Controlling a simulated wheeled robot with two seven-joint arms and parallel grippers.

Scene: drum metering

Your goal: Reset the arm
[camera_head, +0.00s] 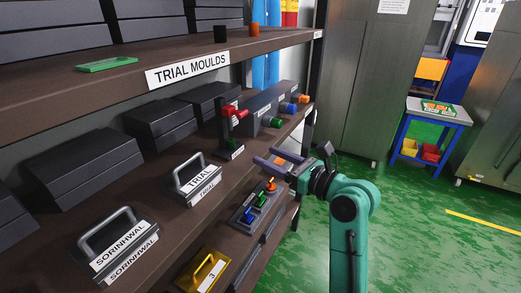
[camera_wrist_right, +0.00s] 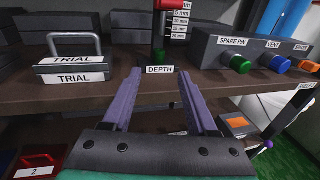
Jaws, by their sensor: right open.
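My right gripper (camera_head: 275,162) reaches in from the right on my green right arm (camera_head: 350,215). It is open and empty, its purple fingers pointing at the middle shelf. In the right wrist view the two fingers (camera_wrist_right: 160,88) stand apart in front of the shelf edge, with the DEPTH label (camera_wrist_right: 160,70) seen between their tips. No object is between them. My left gripper is not in view.
The DEPTH stand with a red top (camera_head: 230,110) is left of the gripper. Spare-pin pegs (camera_head: 275,122) stand behind it. A TRIAL mould (camera_head: 198,180) and SORINHWAL mould (camera_head: 117,245) sit nearer. A lower panel (camera_head: 255,205) has coloured knobs. Green floor (camera_head: 430,230) is open at right.

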